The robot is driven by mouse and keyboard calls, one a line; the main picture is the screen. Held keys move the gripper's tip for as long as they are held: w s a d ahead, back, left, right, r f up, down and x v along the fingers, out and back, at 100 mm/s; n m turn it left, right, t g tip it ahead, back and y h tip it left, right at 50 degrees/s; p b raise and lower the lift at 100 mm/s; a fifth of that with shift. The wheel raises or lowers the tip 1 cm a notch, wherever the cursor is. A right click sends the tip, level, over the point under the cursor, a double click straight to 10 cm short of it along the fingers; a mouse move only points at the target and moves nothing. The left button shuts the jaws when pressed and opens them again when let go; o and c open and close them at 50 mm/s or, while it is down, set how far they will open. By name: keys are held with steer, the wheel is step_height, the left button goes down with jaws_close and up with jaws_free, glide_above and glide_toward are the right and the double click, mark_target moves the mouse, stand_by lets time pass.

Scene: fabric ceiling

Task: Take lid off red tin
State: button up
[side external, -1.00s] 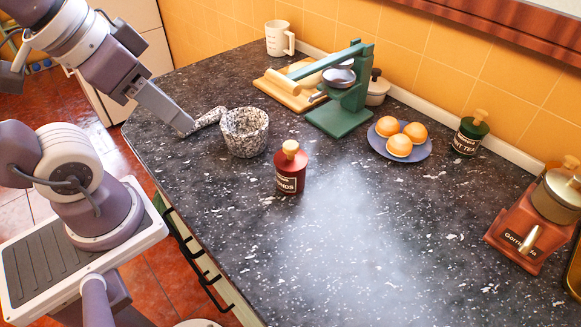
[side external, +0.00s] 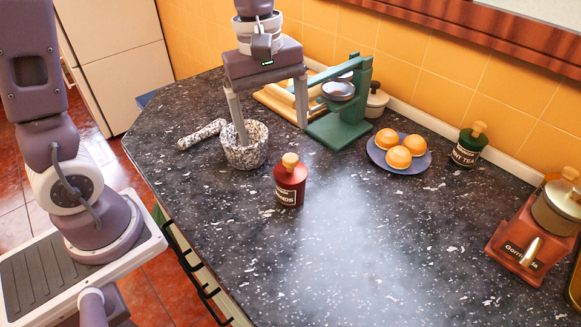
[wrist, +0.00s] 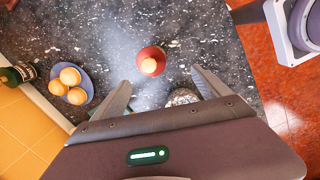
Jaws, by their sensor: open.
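The red tin (side external: 289,190) stands upright on the dark speckled counter, with a pale label reading "…NDS". Its tan lid (side external: 290,160) with a rounded knob sits on top. My gripper (side external: 273,135) is open and empty, pointing down behind the tin, with one finger in front of the mortar's rim in the side view. In the wrist view the tin (wrist: 152,53) and its lid (wrist: 149,66) lie just beyond and between the spread fingers (wrist: 161,78). Neither finger touches the tin.
A speckled stone mortar (side external: 245,155) stands left of the tin, with a pestle (side external: 203,133) lying beside it. A green tin (side external: 469,146) and a red grinder (side external: 528,246) stand right. The counter's front is clear.

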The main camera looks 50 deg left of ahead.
mark_target(290, 157)
steer(key=shift+w+d+f+n+g, duration=0.15)
steer(key=shift+w+f+n, duration=0.25)
steer(key=shift+f, duration=0.2)
steer(key=shift+w+d+f+n+g, duration=0.15)
steer(key=shift+w+f+n, duration=0.25)
steer(key=shift+f, duration=0.2)
steer(key=f, duration=0.2)
steer(key=d+f, duration=0.1)
steer(key=f, duration=0.3)
steer(key=shift+w+d+f, duration=0.25)
steer(key=shift+d+f, duration=0.1)
steer(key=c, duration=1.4)
